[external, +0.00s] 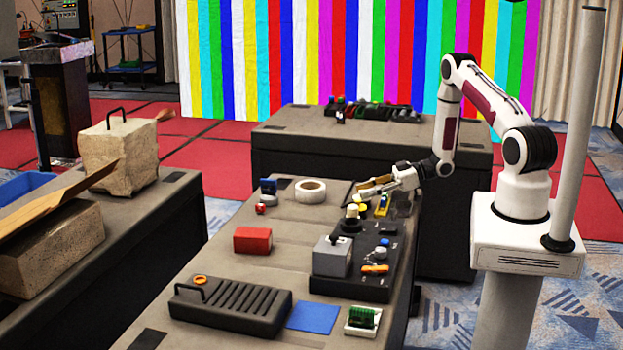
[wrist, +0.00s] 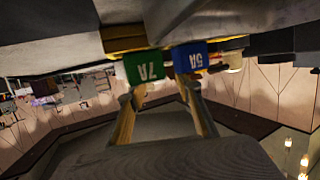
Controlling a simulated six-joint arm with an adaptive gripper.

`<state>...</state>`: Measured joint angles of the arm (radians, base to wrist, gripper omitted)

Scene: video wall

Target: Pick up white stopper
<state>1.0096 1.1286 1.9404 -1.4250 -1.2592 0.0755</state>
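A small off-white cylindrical piece (external: 351,210), which looks like the white stopper, stands upright on a dark base near the far end of the black panel. My gripper (external: 366,187) is just above and behind it, pointing left, with gold-coloured fingers. In the wrist view the two fingers (wrist: 165,90) are spread apart with nothing seen between them. A pale round piece (wrist: 234,62) shows right of the fingertips there; I cannot tell whether it is the stopper.
A green block marked 7A (wrist: 146,68) and a blue block marked 5A (wrist: 189,58) are close to the fingertips. A grey box (external: 332,257) stands on the black panel. A white tape roll (external: 310,191) and red block (external: 253,240) lie left.

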